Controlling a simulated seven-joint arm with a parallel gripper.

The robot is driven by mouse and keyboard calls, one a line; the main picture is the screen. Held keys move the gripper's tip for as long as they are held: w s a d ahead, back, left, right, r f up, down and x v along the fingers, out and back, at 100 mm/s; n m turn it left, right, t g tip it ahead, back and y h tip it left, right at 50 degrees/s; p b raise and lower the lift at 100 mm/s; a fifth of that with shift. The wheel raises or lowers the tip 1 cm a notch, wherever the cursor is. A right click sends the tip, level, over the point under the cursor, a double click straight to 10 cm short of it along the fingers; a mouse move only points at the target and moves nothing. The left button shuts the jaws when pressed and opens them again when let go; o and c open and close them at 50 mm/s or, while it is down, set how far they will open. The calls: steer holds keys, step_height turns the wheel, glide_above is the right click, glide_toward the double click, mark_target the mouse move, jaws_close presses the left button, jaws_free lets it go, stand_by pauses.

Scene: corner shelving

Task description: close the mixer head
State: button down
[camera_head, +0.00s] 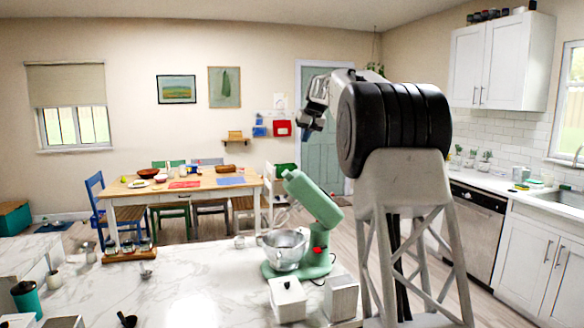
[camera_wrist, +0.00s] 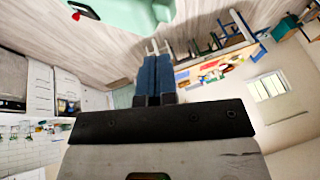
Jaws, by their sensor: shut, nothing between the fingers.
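The green stand mixer stands on the marble counter in the head view. Its head (camera_head: 313,198) is tilted up, rising to the left from the hinge at the right. The mixer base (camera_head: 318,262) has a red knob, and a metal bowl (camera_head: 284,248) sits on it. My gripper (camera_head: 305,128) is in the air above the mixer head, clearly apart from it. In the wrist view its blue-grey fingers (camera_wrist: 155,68) are together and empty. Part of the green mixer (camera_wrist: 125,14) shows at the top of the wrist view, cut off by the frame edge.
A white canister (camera_head: 287,300) and a metal box (camera_head: 341,298) stand in front of the mixer. A rack of small jars (camera_head: 127,250) is at the counter's left. The counter (camera_head: 190,280) left of the bowl is mostly clear. A dining table (camera_head: 190,183) stands behind.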

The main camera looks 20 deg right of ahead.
steer(key=w, duration=0.1)
steer(key=w+d, duration=0.2)
steer(key=shift+f, duration=0.35)
steer(key=shift+w+a+f, duration=0.1)
glide_above(292, 177)
steer(key=d, duration=0.2)
steer(key=f, duration=1)
steer(key=shift+a, duration=0.2)
steer(key=shift+a+f, duration=0.45)
steer(key=shift+f, duration=0.15)
steer(key=shift+w+a+f, duration=0.15)
steer(key=shift+a+f, duration=0.1)
steer(key=shift+f, duration=0.1)
steer(key=shift+a, duration=0.1)
